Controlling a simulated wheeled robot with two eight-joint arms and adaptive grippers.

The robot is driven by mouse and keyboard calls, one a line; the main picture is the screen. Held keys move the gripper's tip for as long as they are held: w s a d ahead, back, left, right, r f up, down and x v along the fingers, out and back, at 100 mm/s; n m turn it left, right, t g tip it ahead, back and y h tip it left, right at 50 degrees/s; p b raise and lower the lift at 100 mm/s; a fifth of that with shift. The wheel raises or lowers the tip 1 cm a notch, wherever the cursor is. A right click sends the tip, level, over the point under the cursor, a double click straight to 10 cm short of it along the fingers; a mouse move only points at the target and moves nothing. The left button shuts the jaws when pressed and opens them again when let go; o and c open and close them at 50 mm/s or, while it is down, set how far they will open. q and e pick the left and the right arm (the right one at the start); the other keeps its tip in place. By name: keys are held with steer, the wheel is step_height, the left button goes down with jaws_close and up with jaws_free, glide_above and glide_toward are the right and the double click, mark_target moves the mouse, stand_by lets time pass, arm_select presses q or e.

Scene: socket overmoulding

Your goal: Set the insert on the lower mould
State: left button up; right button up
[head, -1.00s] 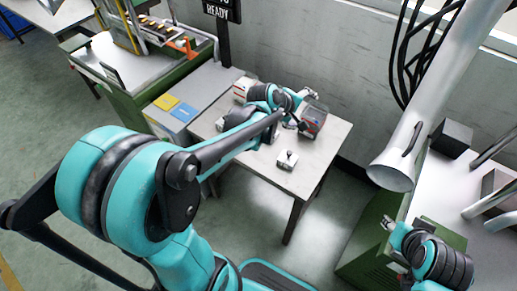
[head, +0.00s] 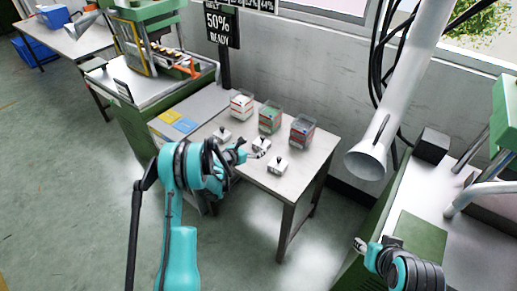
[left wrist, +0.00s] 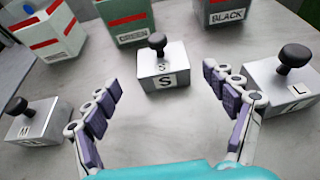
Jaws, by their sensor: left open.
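Three metal blocks with black knobs, which look like the inserts, stand on the grey table. The block marked S (left wrist: 163,68) is in the middle; in the head view it is the middle block (head: 262,144). The M block (left wrist: 33,121) is to its left and the L block (left wrist: 284,86) to its right. My left gripper (left wrist: 167,103) is open and empty, its fingers spread just short of the S block; it also shows in the head view (head: 252,154). My right gripper (head: 361,245) is at lower right, its fingers too small to read. I cannot identify the lower mould.
White (head: 242,104), green (head: 270,117) and black (head: 302,131) labelled bins stand along the table's back. A green machine (head: 150,85) with a rack is at left, with yellow and blue pads near it. A white duct (head: 385,110) hangs at right above another green-and-grey bench.

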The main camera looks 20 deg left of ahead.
mark_target(260, 143)
arm_select(q)
steer(key=b+x, duration=0.2)
steer(key=x, duration=0.4)
steer(key=shift+w+d, duration=0.1)
steer(key=shift+d, duration=0.05)
steer(key=shift+r, duration=0.1)
steer(key=c, duration=1.9)
